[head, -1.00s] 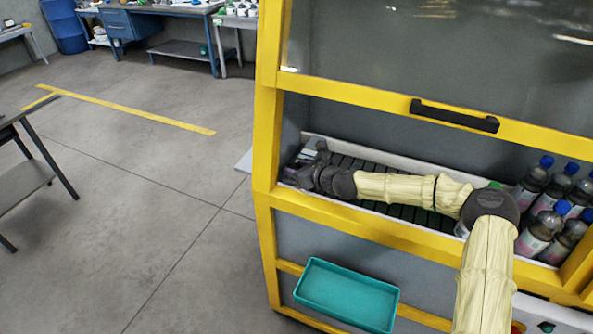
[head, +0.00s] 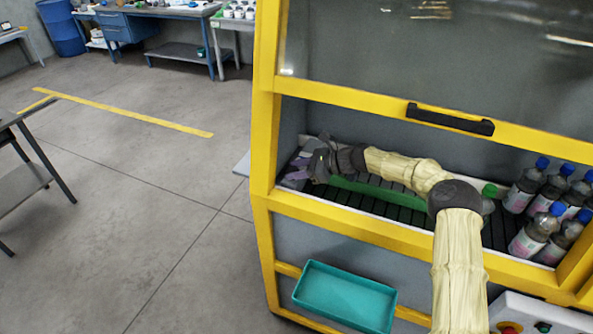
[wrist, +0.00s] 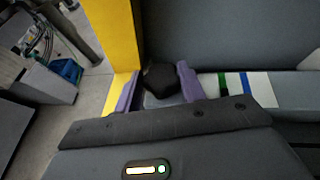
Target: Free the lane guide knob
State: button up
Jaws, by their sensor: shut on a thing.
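The lane guide knob (wrist: 160,78) is black and faceted, and it sits between the two purple fingers in the wrist view. My gripper (wrist: 157,88) is shut on it, with a finger on each side. In the head view my gripper (head: 302,167) is inside the yellow-framed machine at the left end of the conveyor. I cannot make out the knob there. A green lane guide rail (head: 378,194) runs along the slatted conveyor, partly behind my arm. A white strip with a green and a blue mark (wrist: 247,87) lies right of the knob in the wrist view.
A yellow frame post (head: 264,140) stands close left of my gripper. The raised clear guard with a black handle (head: 450,119) is above my arm. Several bottles (head: 545,205) stand at the right end. A teal tray (head: 345,297) sits below the opening.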

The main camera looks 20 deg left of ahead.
jog(key=shift+w+a+n+g+b, duration=0.15)
jog(key=shift+n+g+b, duration=0.35)
jog(key=shift+n+g, duration=0.5)
jog(key=shift+w+r+n+g+h, duration=0.1)
jog(key=shift+n+g+h, duration=0.2)
jog(key=shift+n+g, duration=0.15)
jog(key=o, duration=1)
